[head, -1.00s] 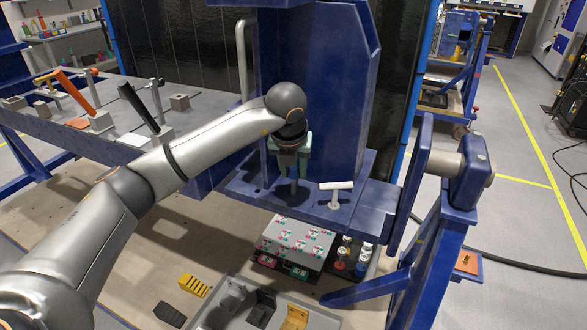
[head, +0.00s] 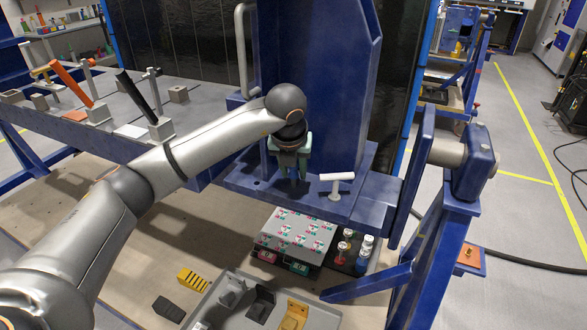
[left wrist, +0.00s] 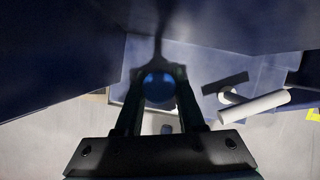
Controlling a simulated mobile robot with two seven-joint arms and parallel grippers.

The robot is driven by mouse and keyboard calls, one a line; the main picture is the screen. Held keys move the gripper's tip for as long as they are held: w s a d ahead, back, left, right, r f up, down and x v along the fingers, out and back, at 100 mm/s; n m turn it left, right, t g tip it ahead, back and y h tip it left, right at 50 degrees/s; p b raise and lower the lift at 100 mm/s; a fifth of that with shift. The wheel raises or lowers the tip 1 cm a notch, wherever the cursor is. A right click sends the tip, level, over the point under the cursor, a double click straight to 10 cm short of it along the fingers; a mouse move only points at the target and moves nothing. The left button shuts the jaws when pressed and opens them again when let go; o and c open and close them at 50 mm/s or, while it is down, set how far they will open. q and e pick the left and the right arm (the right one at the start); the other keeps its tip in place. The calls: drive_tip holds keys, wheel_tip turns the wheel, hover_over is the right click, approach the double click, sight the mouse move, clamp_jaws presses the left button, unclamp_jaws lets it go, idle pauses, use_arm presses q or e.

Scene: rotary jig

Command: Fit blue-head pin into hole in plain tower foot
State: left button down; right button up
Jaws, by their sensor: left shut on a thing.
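My left gripper (head: 296,177) is low over the foot (head: 262,194) of the blue tower (head: 325,80), beside the upright's base. In the left wrist view, its fingers (left wrist: 160,100) are shut on the blue-head pin (left wrist: 158,88), whose round blue head shows between them. The pin's shank and the hole are hidden, so I cannot tell whether the tip is in the hole. A white T-handled pin (head: 336,180) stands in the foot to the right of the gripper; it also shows in the left wrist view (left wrist: 255,106). My right gripper is not in view.
A grey tray (head: 222,296) with parts is in front. A bench (head: 100,125) with toggle clamps is at the left. A blue post (head: 430,250) stands at the right.

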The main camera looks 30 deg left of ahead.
use_arm(q)
drive_tip(key=shift+f+b, duration=0.6)
drive_tip(key=shift+f, duration=0.3)
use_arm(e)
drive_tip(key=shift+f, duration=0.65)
use_arm(q)
drive_tip(key=shift+c, duration=2.2)
unclamp_jaws()
drive_tip(key=v, duration=1.2)
drive_tip(key=shift+r, duration=0.35)
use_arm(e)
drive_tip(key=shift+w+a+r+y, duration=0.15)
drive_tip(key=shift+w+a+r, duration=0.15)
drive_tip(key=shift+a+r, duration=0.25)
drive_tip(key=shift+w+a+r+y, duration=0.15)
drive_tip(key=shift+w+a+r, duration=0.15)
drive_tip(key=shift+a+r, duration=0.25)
use_arm(q)
drive_tip(key=shift+s+d, duration=0.1)
